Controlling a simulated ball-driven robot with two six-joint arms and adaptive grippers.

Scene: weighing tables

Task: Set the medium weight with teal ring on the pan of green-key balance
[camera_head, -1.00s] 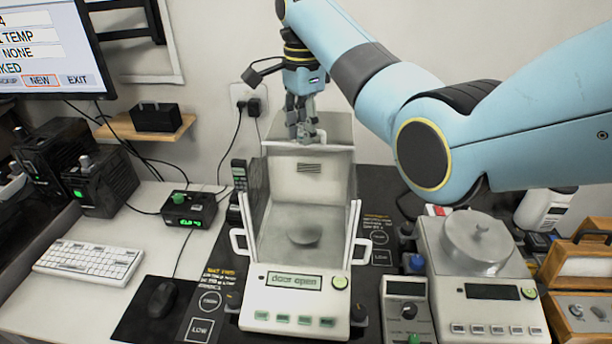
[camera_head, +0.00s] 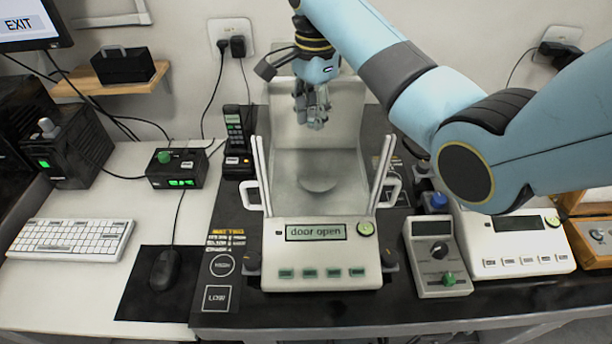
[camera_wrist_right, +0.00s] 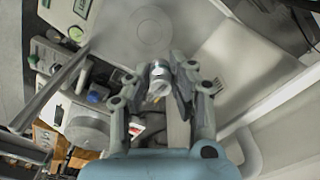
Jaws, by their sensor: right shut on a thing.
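The green-key balance (camera_head: 320,230) stands in the middle of the head view, with green keys and a display reading "door open". Its round pan (camera_head: 318,185) is bare inside the open chamber; it also shows in the right wrist view (camera_wrist_right: 148,28). My right gripper (camera_head: 314,122) is above and behind the pan, in front of the chamber's back wall. It is shut on a small metallic weight (camera_wrist_right: 158,70), seen between the fingertips in the wrist view. A teal ring cannot be made out. My left gripper is out of view.
Raised clear door panels with white handles (camera_head: 393,190) flank the chamber. A control box (camera_head: 437,262) and a second balance (camera_head: 515,245) stand to the right.

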